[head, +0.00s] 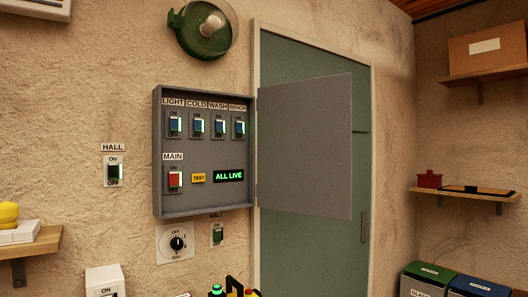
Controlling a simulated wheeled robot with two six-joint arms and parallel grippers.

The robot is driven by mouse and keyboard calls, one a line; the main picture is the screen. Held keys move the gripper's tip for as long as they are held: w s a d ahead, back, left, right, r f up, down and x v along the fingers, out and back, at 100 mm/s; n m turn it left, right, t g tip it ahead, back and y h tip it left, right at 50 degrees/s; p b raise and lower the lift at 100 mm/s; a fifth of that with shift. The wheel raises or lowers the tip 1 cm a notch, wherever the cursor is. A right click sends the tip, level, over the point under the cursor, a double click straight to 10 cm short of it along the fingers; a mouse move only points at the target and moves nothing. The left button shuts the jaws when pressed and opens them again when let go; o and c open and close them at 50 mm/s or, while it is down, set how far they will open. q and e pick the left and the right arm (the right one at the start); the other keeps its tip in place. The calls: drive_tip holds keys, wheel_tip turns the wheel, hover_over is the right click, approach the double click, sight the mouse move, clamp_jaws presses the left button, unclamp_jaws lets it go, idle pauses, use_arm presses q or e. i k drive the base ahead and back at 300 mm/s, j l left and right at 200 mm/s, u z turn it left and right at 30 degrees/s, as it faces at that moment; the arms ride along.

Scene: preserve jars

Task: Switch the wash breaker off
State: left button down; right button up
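The wash breaker (220,126) is in the top row of the open grey breaker box (159,160) on the wall, third from the left under the WASH label. Below are the red main switch (175,180), a yellow TEST button (198,178) and a green display (228,176) reading ALL LIVE. Neither of my grippers is in view.
The box's door (305,150) stands swung open to the right, in front of a green door (300,240). A hall switch (113,172), a dial (176,243) and a wall switch (217,235) are nearby. Partly cut-off objects stand low in front.

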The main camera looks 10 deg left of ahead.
sight(219, 128)
drive_tip(key=i+l+u, duration=0.15)
drive_tip(key=u, duration=0.3)
drive_tip(key=i+l+u, duration=0.2)
drive_tip(key=u, duration=0.25)
drive_tip(key=i+l+u, duration=0.1)
drive_tip(key=l+u, duration=0.2)
drive_tip(key=u, duration=0.15)
drive_tip(key=i+l+u, duration=0.1)
drive_tip(key=l+u, duration=0.2)
drive_tip(key=u, duration=0.15)
drive_tip(key=l+u, duration=0.3)
drive_tip(key=l, duration=1.05)
drive_tip(key=l+u, duration=0.3)
drive_tip(key=l, duration=1.5)
drive_tip(key=k+l, duration=0.15)
drive_tip(key=l, duration=0.3)
drive_tip(key=k+j, duration=0.2)
drive_tip(key=j, duration=0.25)
